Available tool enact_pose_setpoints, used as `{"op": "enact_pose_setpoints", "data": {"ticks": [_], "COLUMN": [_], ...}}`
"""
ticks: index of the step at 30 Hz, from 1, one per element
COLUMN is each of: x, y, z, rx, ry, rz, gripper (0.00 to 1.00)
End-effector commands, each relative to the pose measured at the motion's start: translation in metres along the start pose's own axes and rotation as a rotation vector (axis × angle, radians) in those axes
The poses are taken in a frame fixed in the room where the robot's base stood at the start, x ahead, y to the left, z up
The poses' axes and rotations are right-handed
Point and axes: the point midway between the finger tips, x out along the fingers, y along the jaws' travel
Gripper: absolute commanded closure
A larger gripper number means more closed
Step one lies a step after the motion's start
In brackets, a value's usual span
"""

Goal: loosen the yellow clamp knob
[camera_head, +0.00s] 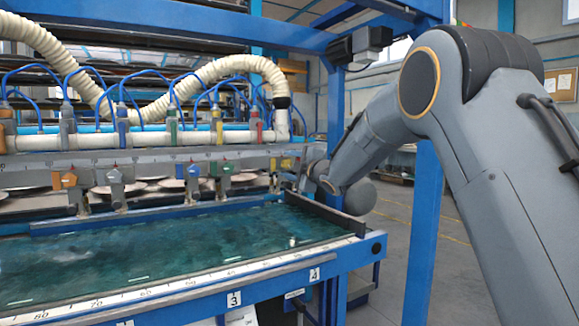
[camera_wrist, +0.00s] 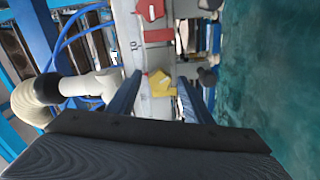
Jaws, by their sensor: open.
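The yellow clamp knob (camera_wrist: 160,83) sits on the pale rail, between the two dark fingers of my gripper (camera_wrist: 160,77) in the wrist view. My gripper is open, with one finger on each side of the knob. I cannot tell whether either finger touches it. In the head view the yellow knob (camera_head: 286,162) is small at the right end of the clamp row, and my gripper (camera_head: 303,182) is at that end, partly hidden by my own arm.
A red knob (camera_wrist: 151,10) is close by along the rail. A ribbed cream hose (camera_head: 150,85) runs above. The wet green table (camera_head: 180,245) lies in front, mostly bare.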

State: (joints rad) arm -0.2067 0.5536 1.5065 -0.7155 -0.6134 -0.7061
Motion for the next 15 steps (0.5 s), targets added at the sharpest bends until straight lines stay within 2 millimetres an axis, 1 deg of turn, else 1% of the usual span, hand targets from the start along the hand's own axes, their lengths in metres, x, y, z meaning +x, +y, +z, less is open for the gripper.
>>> {"op": "enact_pose_setpoints", "data": {"ticks": [2,5,12,15], "x": [-0.002,-0.012,-0.051,-0.065], "y": [0.001,0.001,0.001,0.001], "z": [0.000,0.000,0.001,0.001], "rx": [0.000,0.001,0.000,0.000], "ry": [0.000,0.000,-0.002,-0.001], "rz": [0.001,0.000,0.000,0.001], "gripper": [0.54,0.54,0.54,0.54]}}
